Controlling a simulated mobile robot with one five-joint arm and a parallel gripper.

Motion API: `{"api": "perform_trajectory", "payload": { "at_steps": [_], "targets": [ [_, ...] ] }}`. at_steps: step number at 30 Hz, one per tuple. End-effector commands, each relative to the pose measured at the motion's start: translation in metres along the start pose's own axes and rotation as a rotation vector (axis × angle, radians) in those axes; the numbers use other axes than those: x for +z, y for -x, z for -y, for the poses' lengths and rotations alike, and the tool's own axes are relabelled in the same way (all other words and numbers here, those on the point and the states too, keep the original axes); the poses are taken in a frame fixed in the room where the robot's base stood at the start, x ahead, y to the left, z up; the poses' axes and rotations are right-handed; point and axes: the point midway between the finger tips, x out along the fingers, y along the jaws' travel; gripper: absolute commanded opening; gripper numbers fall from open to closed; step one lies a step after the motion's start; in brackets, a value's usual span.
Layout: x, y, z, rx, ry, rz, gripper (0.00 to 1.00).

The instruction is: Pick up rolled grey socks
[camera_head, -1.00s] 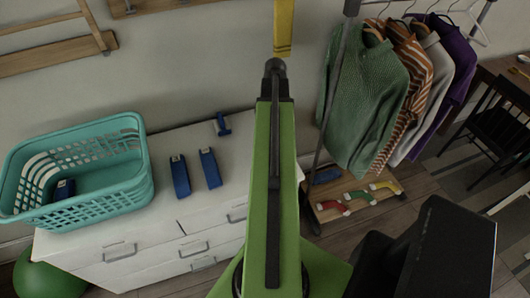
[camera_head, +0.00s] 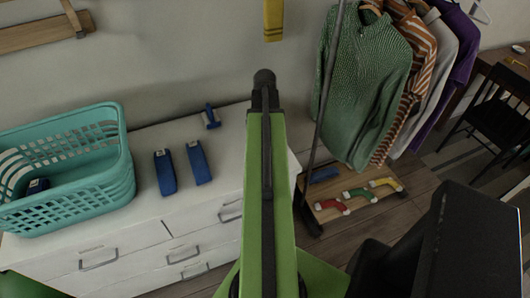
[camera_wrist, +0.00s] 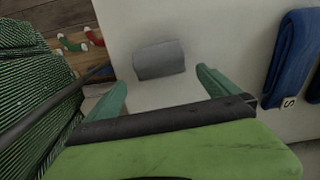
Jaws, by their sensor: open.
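The rolled grey socks (camera_wrist: 160,59) show in the wrist view as a small grey roll on the white dresser top (camera_wrist: 220,30). My gripper (camera_wrist: 160,88) is open, with its two green fingers spread wide apart. The roll lies ahead of the fingers, roughly centred across the gap, and nothing is held. I cannot tell the height of the fingers above the surface. In the head view my arm covers part of the dresser and the grey roll cannot be seen.
Blue rolled or folded items (camera_head: 165,173) lie on the dresser (camera_head: 130,215). A teal basket (camera_head: 95,197) stands at its left. A clothes rack with a green sweater (camera_head: 365,90) hangs close at right. Coloured socks (camera_head: 331,207) lie on its low shelf.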

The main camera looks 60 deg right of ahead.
Motion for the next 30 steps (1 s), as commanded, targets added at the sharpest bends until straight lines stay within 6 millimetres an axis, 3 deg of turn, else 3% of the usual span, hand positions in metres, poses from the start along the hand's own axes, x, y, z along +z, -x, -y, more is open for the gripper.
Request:
{"api": "perform_trajectory", "payload": {
  "at_steps": [10, 18, 30],
  "targets": [
    [0.001, -0.052, 0.002, 0.001, 0.0, 0.0, 1.0],
    [0.001, -0.05, 0.003, 0.001, 0.001, -0.001, 1.0],
    [0.001, -0.05, 0.003, 0.001, 0.001, 0.0, 0.48]
  ]
}}
